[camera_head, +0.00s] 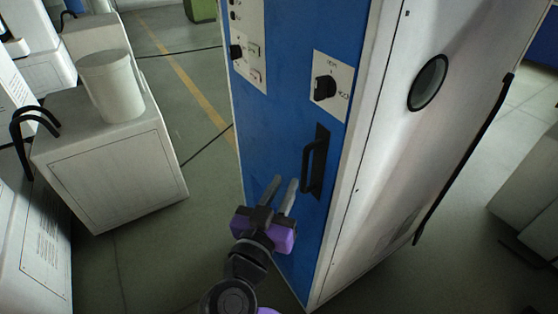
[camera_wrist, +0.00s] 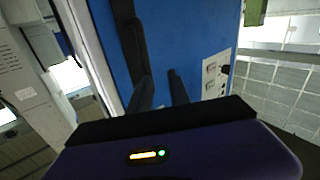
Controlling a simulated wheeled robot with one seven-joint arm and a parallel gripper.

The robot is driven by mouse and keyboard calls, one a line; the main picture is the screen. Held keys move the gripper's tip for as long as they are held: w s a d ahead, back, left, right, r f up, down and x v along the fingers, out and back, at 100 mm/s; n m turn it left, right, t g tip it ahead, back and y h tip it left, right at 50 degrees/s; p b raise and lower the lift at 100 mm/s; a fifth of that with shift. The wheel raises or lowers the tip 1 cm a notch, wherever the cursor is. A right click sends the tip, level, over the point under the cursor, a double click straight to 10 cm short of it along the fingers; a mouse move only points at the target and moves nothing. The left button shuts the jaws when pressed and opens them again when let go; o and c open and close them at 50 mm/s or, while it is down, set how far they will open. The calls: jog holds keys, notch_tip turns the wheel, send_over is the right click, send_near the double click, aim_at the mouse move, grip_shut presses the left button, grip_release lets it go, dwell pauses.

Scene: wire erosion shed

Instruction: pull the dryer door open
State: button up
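The dryer is a tall cabinet with a blue front, which I take as the dryer door (camera_head: 275,130); it looks shut. A black upright bar handle (camera_head: 308,165) on a dark backing plate sits low on the right of this front. My gripper (camera_head: 284,182) is in front of the blue face, just left of and below the handle. Its two fingers are apart with nothing seen between them. In the wrist view the fingers (camera_wrist: 162,88) point at the blue panel (camera_wrist: 185,40), and the dark handle (camera_wrist: 127,35) lies to their left. Contact cannot be told.
A panel with a black rotary knob (camera_head: 325,88) is above the handle, and another control panel (camera_head: 248,50) is at upper left. The cabinet's white side (camera_head: 400,150) has a round port (camera_head: 428,82). A white box (camera_head: 110,160) bearing a white cylinder (camera_head: 110,85) stands left; floor lies between.

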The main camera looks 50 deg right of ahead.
aim_at(304, 170)
jog(key=shift+w+d+f+m+g+p, duration=0.15)
jog(key=shift+d+m+g+p, duration=0.25)
jog(key=shift+d, duration=1.65)
jog(key=shift+w+d+r+m+g+p, duration=0.15)
jog(key=shift+d+m+p, duration=0.45)
jog(key=shift+d, duration=1.4)
jog(key=shift+f, duration=0.15)
grip_shut()
